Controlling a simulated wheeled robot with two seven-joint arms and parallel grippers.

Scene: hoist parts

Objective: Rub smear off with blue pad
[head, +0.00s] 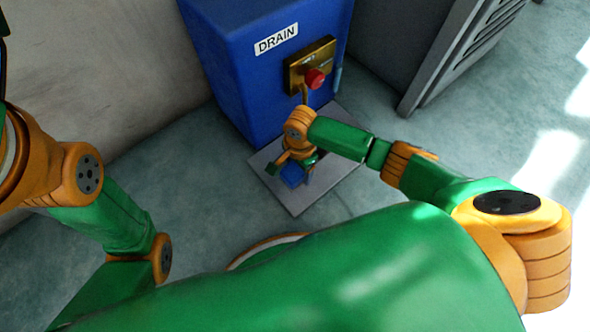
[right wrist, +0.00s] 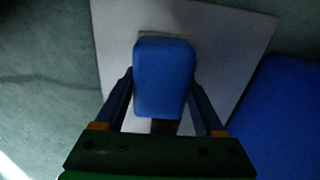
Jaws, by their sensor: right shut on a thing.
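A blue pad (right wrist: 163,80) is between the two fingers of my right gripper (right wrist: 163,100), which is shut on it. In the head view the right gripper (head: 295,168) is low in front of the blue cabinet, with the blue pad (head: 292,175) below it over a grey plate (head: 305,196). The plate also shows in the right wrist view (right wrist: 230,35). I cannot tell whether the pad touches the plate. No smear can be made out; a thin tan edge shows at the pad's far end. My left arm is at the left, its gripper out of view.
The blue cabinet (head: 225,50) has a DRAIN label (head: 276,39) and a brass panel with a red knob (head: 315,78), close behind my right gripper. A grey louvred unit (head: 440,45) stands at the upper right. The greenish floor (head: 480,130) around is clear.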

